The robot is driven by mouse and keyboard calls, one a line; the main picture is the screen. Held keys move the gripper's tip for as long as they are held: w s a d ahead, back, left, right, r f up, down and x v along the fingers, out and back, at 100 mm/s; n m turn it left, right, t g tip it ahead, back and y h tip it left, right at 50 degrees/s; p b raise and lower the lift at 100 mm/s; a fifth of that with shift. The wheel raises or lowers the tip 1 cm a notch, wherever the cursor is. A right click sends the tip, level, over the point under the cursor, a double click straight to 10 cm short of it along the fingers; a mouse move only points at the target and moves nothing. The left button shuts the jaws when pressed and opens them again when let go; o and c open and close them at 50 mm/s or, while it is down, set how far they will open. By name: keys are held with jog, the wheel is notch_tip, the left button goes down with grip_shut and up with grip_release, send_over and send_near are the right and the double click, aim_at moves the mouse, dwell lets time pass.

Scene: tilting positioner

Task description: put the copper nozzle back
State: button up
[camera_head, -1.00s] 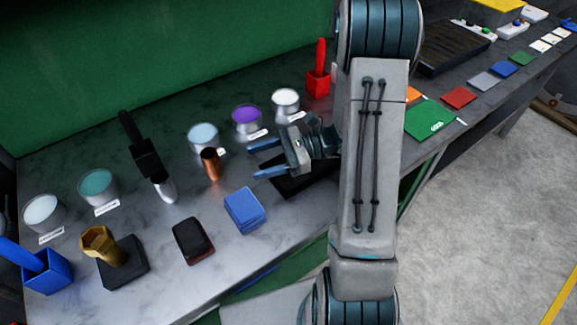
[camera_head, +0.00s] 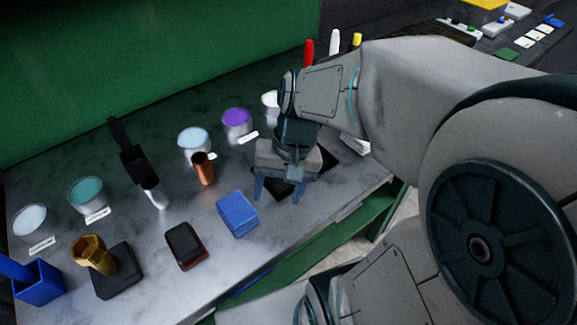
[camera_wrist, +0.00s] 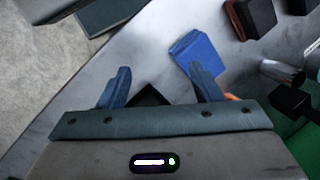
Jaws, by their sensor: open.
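The copper nozzle (camera_head: 203,170) stands on the grey marbled bench, left of my gripper in the head view. In the wrist view only an orange sliver (camera_wrist: 232,97) shows behind the right finger, probably the nozzle. My gripper (camera_head: 279,192) is open and empty, pointing down over a flat black base (camera_head: 326,161) that the wrist and fingers partly hide. In the wrist view the open fingers (camera_wrist: 160,80) have a dark corner of that base (camera_wrist: 150,97) between them. A brass nozzle (camera_head: 93,254) stands at a similar black base (camera_head: 118,272) at the left.
A blue block (camera_head: 237,214) lies close left of my gripper. A black-and-red block (camera_head: 185,246) and a black-handled tool with a silver end (camera_head: 138,165) are farther left. Labelled cups, including a purple one (camera_head: 237,123), line the back. A blue holder (camera_head: 38,282) stands front left.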

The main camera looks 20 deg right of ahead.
jog(key=d+r+n+t+h, duration=0.1)
jog(key=t, duration=0.1)
jog(key=d+r+n+t+h, duration=0.1)
jog(key=r+n+h, duration=0.1)
jog(key=shift+d+r+n+t, duration=0.25)
jog(key=shift+d+n+t, duration=0.05)
jog(key=shift+d+t, duration=0.1)
jog(key=shift+s, duration=0.1)
